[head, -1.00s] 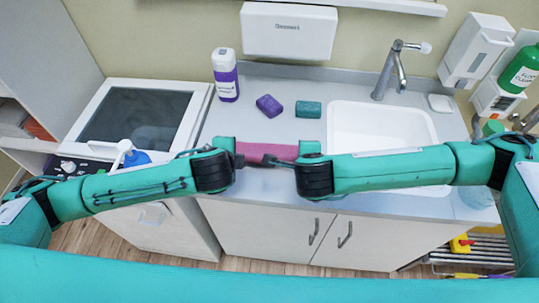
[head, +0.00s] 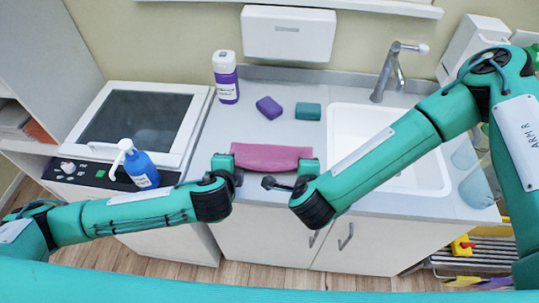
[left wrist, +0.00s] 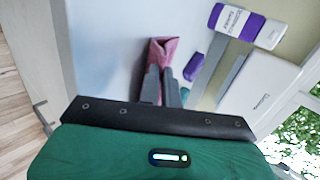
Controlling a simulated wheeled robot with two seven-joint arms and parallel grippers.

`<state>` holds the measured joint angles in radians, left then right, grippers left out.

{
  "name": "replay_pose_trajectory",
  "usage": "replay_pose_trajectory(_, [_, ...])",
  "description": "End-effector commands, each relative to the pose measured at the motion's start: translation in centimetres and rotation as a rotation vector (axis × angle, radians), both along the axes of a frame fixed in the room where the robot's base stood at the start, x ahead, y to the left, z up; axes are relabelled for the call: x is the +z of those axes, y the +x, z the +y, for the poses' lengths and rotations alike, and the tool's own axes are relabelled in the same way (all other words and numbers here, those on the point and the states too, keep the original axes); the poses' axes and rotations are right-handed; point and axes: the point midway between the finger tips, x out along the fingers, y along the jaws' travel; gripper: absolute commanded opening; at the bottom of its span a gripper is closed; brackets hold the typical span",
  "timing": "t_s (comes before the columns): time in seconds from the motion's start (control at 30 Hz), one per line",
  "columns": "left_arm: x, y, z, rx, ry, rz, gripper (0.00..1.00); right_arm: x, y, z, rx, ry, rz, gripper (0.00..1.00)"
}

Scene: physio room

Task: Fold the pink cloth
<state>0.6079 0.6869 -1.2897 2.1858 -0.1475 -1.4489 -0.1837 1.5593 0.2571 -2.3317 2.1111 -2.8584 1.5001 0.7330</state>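The pink cloth (head: 270,157) is a narrow folded strip near the front edge of the counter, left of the sink. My left gripper (head: 225,163) is at its left end. In the left wrist view, the fingers of this gripper (left wrist: 162,88) are close together, with the pink cloth (left wrist: 163,52) between and beyond their tips. My right gripper (head: 308,167) is at the cloth's right end; its fingers are hidden, so its grip cannot be made out. The cloth's underside is hidden too.
Behind the cloth lie a purple block (head: 269,107) and a teal block (head: 308,111). A purple-labelled bottle (head: 226,77) stands at the back. The sink (head: 355,125) is to the right. A blue pump bottle (head: 141,165) stands at the left. Counter (head: 222,130) between cloth and blocks is bare.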

Motion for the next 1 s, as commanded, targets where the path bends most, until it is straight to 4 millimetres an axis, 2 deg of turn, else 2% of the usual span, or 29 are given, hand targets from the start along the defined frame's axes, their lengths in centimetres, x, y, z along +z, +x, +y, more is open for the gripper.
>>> replay_pose_trajectory(0.4, [-0.11,-0.03,-0.01,-0.001,0.0,-0.011,0.0,-0.04,0.12,-0.19,-0.001,-0.002,-0.014,0.0])
replay_pose_trajectory(0.6, [-0.11,-0.04,-0.01,-0.001,0.0,-0.011,0.4,-0.05,0.11,-0.19,-0.001,-0.002,-0.014,0.4])
replay_pose_trajectory(1.0, [0.37,-0.23,-0.06,-0.001,-0.001,-0.012,0.4,0.4,-0.09,-0.21,-0.002,0.0,-0.013,0.4])
